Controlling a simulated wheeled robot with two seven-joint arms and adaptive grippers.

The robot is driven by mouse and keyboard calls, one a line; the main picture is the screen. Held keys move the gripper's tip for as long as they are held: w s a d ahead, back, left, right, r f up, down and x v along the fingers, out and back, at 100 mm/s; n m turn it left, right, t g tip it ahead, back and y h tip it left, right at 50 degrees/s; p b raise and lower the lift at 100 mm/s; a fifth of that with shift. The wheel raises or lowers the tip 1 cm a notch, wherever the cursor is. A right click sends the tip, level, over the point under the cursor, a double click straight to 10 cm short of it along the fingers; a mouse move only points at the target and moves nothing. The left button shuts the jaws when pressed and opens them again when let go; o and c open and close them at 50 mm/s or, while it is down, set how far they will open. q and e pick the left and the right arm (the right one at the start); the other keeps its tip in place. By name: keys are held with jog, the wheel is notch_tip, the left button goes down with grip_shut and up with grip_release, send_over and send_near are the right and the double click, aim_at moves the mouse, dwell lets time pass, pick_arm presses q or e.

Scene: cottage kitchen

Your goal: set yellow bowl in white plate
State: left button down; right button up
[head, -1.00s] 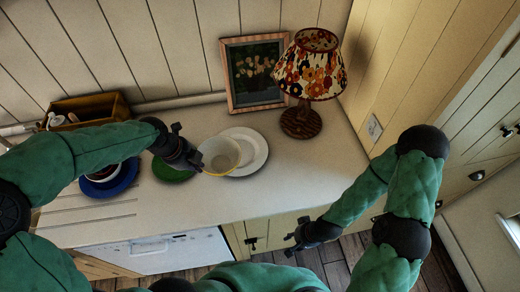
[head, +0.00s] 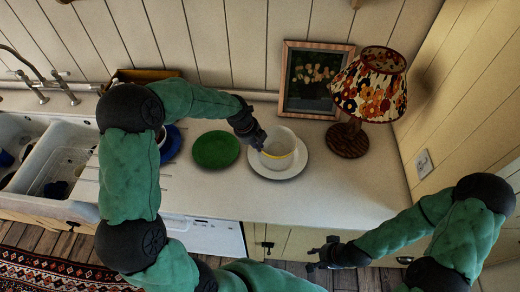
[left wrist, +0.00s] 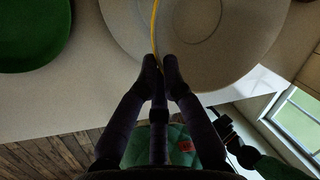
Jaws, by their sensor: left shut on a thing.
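The yellow bowl (head: 279,150), pale with a yellow rim, is over the white plate (head: 297,168) on the counter. It is slightly tilted; I cannot tell whether it touches the plate. My left gripper (head: 259,143) is shut on the left side of the bowl's rim. In the left wrist view, the fingertips (left wrist: 161,66) pinch the thin yellow rim (left wrist: 154,25), with the white plate (left wrist: 262,60) below. My right gripper (head: 312,258) is empty in front of the counter, its fingers apart.
A green plate (head: 216,149) lies left of the white plate, with a blue plate (head: 172,144) partly behind my left arm. A flowered lamp (head: 370,88) and a framed picture (head: 305,85) stand behind to the right. A sink (head: 60,160) is at far left. The right-hand counter is clear.

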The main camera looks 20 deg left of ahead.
aim_at(277, 146)
pick_arm(q)
jog(key=shift+w+f, duration=0.8)
jog(key=shift+f, duration=0.1)
jog(key=shift+w+f, duration=0.25)
jog(key=shift+f, duration=0.2)
notch_tip(277, 146, down, 3)
jog(key=shift+r, duration=0.1)
jog(key=shift+f+b, duration=0.25)
jog(key=shift+b, duration=0.05)
jog(key=c, duration=1.8)
grip_release()
jog(key=shift+f, duration=0.1)
jog(key=o, duration=0.4)
